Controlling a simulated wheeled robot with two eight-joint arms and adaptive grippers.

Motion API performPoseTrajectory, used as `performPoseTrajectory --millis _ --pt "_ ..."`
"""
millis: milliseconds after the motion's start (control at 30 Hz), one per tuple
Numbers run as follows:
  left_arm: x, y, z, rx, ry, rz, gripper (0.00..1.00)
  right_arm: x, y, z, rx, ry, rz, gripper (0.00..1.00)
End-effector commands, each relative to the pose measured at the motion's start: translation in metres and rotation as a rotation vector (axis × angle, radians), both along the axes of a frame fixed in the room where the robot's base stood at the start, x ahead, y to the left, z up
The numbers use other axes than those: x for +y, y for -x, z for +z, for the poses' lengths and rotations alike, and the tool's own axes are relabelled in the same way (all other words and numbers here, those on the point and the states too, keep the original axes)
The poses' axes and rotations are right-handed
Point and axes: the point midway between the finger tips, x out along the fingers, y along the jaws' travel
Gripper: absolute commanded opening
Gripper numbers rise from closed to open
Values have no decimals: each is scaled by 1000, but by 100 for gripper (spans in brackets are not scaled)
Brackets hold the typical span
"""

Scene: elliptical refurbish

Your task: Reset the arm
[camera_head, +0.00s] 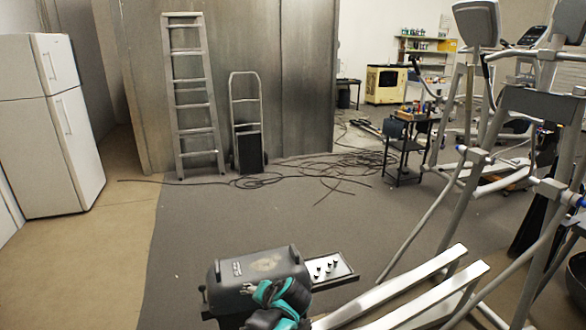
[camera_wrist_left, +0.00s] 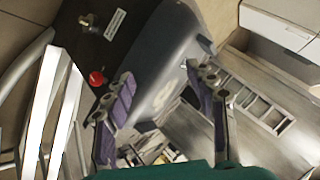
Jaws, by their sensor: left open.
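My left arm, with teal and black parts, comes in at the bottom of the head view. Its gripper (camera_head: 250,288) is in front of a dark grey rounded casing (camera_head: 232,270). In the left wrist view the gripper (camera_wrist_left: 163,76) has its two fingers spread wide, with nothing held between them. The grey casing (camera_wrist_left: 165,55) shows beyond and between the fingers; I cannot tell whether they touch it. My right gripper is not in view.
A tray with small knobs (camera_head: 325,267) sits beside the casing. Elliptical machine frames (camera_head: 440,290) crowd the right side. A ladder (camera_head: 192,95), a hand truck (camera_head: 248,115) and a white fridge (camera_head: 55,120) stand behind. Cables (camera_head: 320,170) lie on the floor. The middle floor is clear.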

Motion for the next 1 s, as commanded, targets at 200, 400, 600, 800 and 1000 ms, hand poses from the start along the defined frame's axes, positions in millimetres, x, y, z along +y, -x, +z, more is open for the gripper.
performPoseTrajectory --millis 200,400,600,800,1000 --pt "48 77 38 35 182 40 56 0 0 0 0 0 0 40" --pt "72 152 50 35 352 75 56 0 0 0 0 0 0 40" --pt "79 218 46 6 511 113 56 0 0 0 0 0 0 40" --pt "78 252 37 -24 605 135 56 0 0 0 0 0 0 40" --pt "77 259 35 -32 628 138 56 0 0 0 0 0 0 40"
